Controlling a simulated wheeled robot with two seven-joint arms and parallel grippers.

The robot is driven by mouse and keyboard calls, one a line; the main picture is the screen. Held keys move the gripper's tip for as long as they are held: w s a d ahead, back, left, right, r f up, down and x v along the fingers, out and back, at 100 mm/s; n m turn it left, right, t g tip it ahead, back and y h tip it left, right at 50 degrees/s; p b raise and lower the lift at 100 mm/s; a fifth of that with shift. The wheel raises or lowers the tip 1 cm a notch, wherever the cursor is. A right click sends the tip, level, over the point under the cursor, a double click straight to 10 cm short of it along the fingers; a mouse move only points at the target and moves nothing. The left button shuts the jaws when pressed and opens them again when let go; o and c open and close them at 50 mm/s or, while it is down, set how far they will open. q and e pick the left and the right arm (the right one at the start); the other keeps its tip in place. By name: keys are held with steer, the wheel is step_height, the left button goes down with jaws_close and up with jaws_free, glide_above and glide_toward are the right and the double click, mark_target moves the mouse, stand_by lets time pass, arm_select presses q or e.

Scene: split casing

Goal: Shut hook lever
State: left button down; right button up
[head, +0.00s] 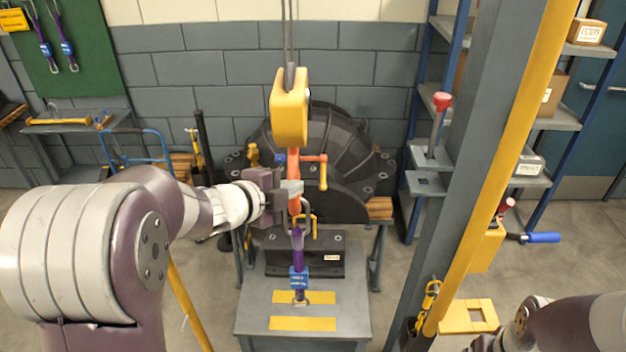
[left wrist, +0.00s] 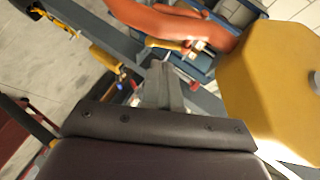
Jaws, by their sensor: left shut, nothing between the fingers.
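The yellow hook block (head: 290,108) hangs from cables in the upper middle of the head view, and its side fills the right of the left wrist view (left wrist: 270,85). The orange hook (head: 294,165) is below it. The hook lever (head: 323,176) sticks out to the right with a yellow handle hanging down. A purple sling (head: 298,248) with a blue tag rises from the grey stand to a metal link at the hook. My left gripper (head: 293,188) is shut and empty, its fingertips at the hook's left side, partly covering it. I cannot tell if they touch. My right gripper is out of view.
A large dark ribbed casing (head: 340,140) stands behind the hook. A grey post with a yellow edge (head: 500,150) stands at the right. The grey stand (head: 255,318) with yellow markings is below.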

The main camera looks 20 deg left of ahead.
mark_target(321, 180)
arm_select(q)
steer(key=p+x, duration=0.1)
steer(key=x, duration=0.6)
steer(key=shift+w+p, duration=0.15)
steer(key=shift+p, duration=0.25)
steer(key=shift+f, duration=0.1)
steer(key=shift+w+f+b, duration=0.45)
steer(key=shift+f+b, duration=0.15)
steer(key=shift+b, duration=0.5)
steer(key=shift+r, duration=0.1)
steer(key=shift+r+p, duration=0.65)
steer(key=shift+r, duration=0.1)
